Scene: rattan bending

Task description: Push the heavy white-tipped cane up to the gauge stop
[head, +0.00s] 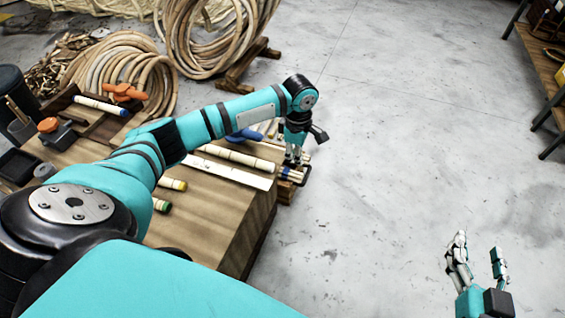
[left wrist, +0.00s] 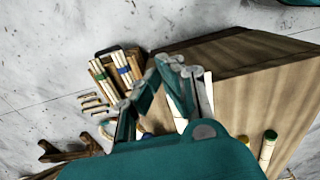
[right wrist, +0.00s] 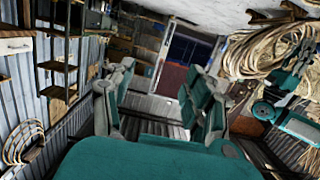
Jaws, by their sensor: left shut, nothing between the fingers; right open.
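A thick pale cane (head: 238,157) lies on the wooden bench (head: 222,205), partly behind my left arm. Its end looks pale, but I cannot tell whether it is the white-tipped one. A flat white strip (head: 236,174) lies beside it, nearer the front. I cannot make out a gauge stop. My left gripper (head: 293,161) is shut and empty at the bench's right end, beyond the pale cane's end. Its fingers also show in the left wrist view (left wrist: 162,90). My right gripper (head: 478,250) is open and empty over the floor, well away from the bench.
A dark holder with several thin canes (head: 293,174) sits at the bench's right end, close to my left gripper. Canes with yellow (head: 173,184), green (head: 160,205) and blue (head: 101,105) ends lie leftward. Rattan coils (head: 120,75) stand behind.

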